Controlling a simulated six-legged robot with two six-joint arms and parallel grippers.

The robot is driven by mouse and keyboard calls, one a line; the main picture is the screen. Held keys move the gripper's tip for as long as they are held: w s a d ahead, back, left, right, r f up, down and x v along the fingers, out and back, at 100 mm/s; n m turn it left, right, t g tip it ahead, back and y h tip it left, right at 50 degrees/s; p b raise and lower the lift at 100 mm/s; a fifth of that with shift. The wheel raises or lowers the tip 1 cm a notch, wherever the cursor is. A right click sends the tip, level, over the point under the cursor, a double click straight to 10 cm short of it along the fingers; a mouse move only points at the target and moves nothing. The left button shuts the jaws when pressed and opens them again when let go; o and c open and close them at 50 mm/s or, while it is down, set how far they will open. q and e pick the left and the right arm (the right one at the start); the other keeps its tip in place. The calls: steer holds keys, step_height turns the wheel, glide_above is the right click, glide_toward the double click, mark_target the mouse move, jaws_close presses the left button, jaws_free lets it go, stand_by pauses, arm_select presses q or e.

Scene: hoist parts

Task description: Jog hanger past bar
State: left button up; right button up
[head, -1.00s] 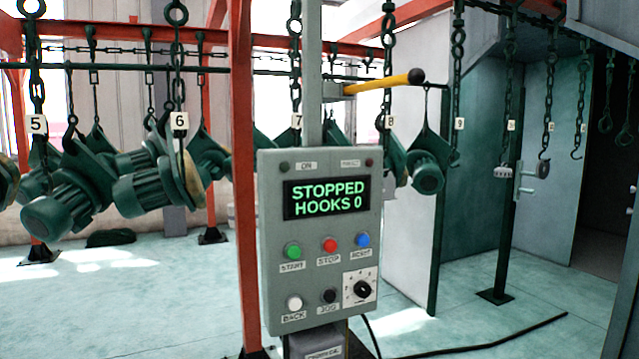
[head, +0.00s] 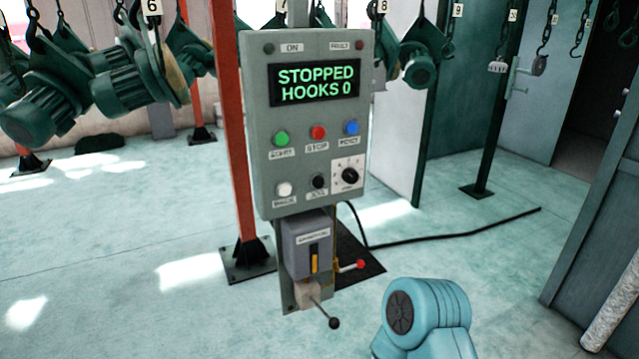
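The grey control panel (head: 258,130) stands upright at centre. Its screen (head: 315,85) reads STOPPED, HOOKS 0. The black jog button (head: 318,181) sits in the lower row, between the white back button (head: 284,189) and a black dial (head: 349,176). Above are the green start (head: 281,138), red stop (head: 318,132) and blue (head: 351,128) buttons. Green motors hang at left (head: 120,92) by tag 6 (head: 151,6) and right of the panel (head: 418,72) by tag 8 (head: 383,6). The yellow bar is out of view. Neither gripper shows; a blue link of mine fills the lower right.
Below the panel is a grey box (head: 303,236) with a yellow switch, a red-knobbed lever (head: 360,264) and a black-balled lever (head: 334,322). A red post (head: 232,130) stands left. A black cable (head: 450,235) crosses the floor at right. Open floor lies around.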

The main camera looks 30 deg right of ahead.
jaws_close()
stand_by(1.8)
